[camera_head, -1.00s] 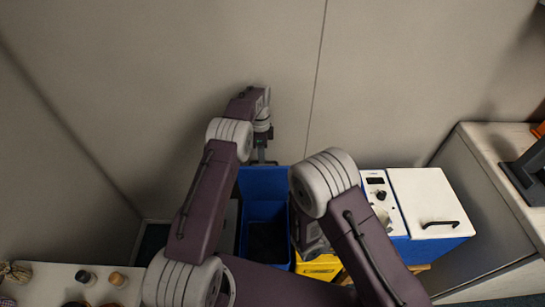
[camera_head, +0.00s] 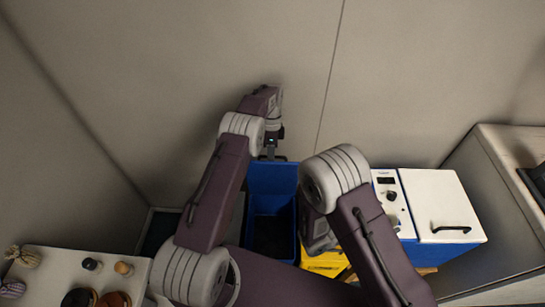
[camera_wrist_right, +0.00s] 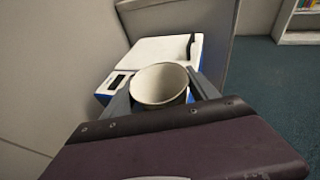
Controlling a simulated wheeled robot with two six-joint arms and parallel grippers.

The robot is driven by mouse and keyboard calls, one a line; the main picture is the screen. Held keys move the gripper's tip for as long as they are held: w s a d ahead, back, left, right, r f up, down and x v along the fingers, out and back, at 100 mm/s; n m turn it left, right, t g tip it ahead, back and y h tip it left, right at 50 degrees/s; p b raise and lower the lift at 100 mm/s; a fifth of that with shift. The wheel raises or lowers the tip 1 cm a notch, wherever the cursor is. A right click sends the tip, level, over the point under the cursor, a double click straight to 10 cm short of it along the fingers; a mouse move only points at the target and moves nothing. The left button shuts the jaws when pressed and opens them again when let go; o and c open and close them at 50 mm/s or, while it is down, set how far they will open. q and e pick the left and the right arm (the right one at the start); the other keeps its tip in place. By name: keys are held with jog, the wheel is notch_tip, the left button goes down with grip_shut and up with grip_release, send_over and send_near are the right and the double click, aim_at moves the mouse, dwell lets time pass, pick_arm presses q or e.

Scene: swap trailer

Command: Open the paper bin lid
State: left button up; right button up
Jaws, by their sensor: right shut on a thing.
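The blue bin (camera_head: 247,235) stands by the wall with its top open and a dark inside. Its blue lid (camera_head: 272,180) stands raised at the back. My left gripper (camera_head: 279,157) is at the lid's top edge, pointing down. Its fingers are too small and dark to tell whether they are open or shut. My right gripper (camera_head: 320,240) is low over the yellow bin, partly hidden by its own arm. In the right wrist view it is shut on a white cup (camera_wrist_right: 160,86), with a finger on each side.
A yellow bin (camera_head: 325,263) is right of the blue one. A blue-and-white box with a black handle (camera_head: 438,205) stands further right, beside a grey cabinet (camera_head: 490,205). A white table (camera_head: 55,265) with small items is at lower left.

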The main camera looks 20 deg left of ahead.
jog(key=shift+w, duration=0.25)
pick_arm(q)
jog(key=d+r, duration=0.3)
jog(key=s+d+r, duration=0.1)
jog(key=d+r, duration=0.2)
jog(key=d, duration=0.1)
jog(key=d+r, duration=0.3)
jog(key=d, duration=0.1)
jog(key=shift+s+d+r+p, duration=0.25)
jog(key=shift+r+p, duration=0.05)
jog(key=shift+r, duration=0.1)
pick_arm(e)
jog(key=shift+s+r, duration=0.1)
jog(key=shift+r, duration=0.15)
